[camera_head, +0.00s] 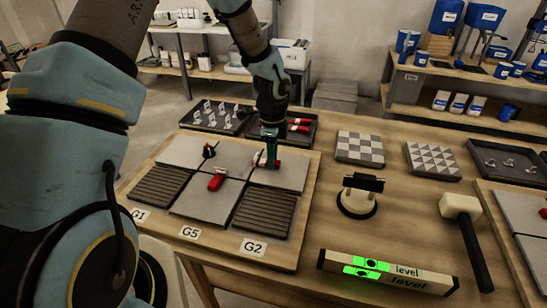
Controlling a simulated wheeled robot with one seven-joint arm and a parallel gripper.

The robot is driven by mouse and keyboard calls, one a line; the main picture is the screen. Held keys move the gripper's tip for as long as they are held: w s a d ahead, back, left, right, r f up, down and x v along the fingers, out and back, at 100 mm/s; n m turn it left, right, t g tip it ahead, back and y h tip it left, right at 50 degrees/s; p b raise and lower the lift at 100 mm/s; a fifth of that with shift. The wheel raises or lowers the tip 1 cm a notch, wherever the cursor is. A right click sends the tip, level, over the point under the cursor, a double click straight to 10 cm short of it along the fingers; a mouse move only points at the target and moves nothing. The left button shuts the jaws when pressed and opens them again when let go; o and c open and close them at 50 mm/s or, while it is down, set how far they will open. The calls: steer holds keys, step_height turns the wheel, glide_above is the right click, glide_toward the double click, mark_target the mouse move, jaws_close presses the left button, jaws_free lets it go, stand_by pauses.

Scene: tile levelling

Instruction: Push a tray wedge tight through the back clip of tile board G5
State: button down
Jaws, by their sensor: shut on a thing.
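The tile board (283,258) lies at the front left of the table, with grey and dark ribbed tiles on it. A label G5 (190,232) is at its front edge. My gripper (270,158) points down at the back right of the board, shut on a red wedge (274,164). A small pale clip (258,159) shows just left of the wedge; the gripper partly hides this spot, so I cannot tell how deep the wedge sits. Another red wedge (217,181) lies at the front joint. A small dark piece with an orange part (209,150) stands at the back left.
Behind the board are a tray of pale clips (216,116) and a tray with red wedges (301,126). To the right are patterned tiles (360,148), a suction cup (357,198), a mallet (466,230) and a level (388,271). Labels G1 (140,214) and G2 (254,246) flank G5.

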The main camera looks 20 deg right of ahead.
steer(key=shift+w+a+p, duration=0.3)
steer(key=shift+w+a, duration=0.35)
steer(key=shift+a, duration=0.1)
stand_by(1.2)
steer(key=c, duration=0.6)
jaws_free()
step_height(320, 180, up, 11)
steer(key=b, duration=0.2)
steer(key=s+a+r+n, duration=0.1)
steer(key=a+n, duration=0.7)
steer(key=a, duration=0.2)
steer(key=s+a+r+n+t, duration=0.1)
steer(key=s+a+r+n, duration=0.1)
steer(key=a+n, duration=0.6)
steer(key=s+a+r+n, duration=0.1)
steer(key=s+a+n, duration=0.1)
steer(key=a+n, duration=0.7)
steer(key=shift+s+a+r+t, duration=0.1)
steer(key=shift+s+a+t, duration=0.05)
steer(key=shift+a, duration=0.95)
steer(key=shift+s+a+r+t, duration=0.1)
steer(key=shift+a+t, duration=0.05)
steer(key=shift+a, duration=0.95)
